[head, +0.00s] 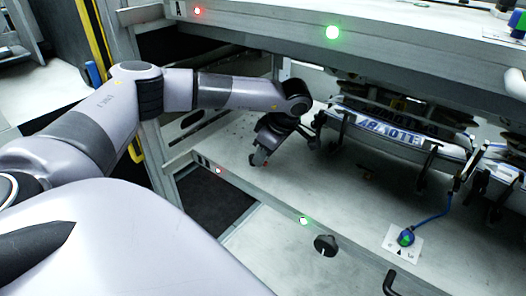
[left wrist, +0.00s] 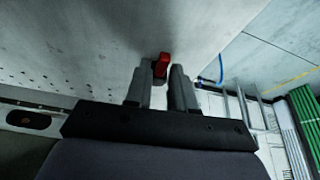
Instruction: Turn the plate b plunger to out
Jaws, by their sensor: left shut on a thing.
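My left gripper (head: 260,157) reaches down to the pale lower plate (head: 345,195), whose front edge carries a small dark label at the left. In the left wrist view my left gripper (left wrist: 162,92) has its two grey fingers around a small red piece (left wrist: 161,66), which looks like the plunger's handle. The fingers are shut on it, and their tips hide part of it. In the head view the piece is mostly hidden by the gripper, so its turn position cannot be told. My right gripper is not in view.
The upper plate (head: 270,30), marked A, overhangs the lower one. A metal assembly with a blue-lettered strip (head: 392,132) stands right of my gripper.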

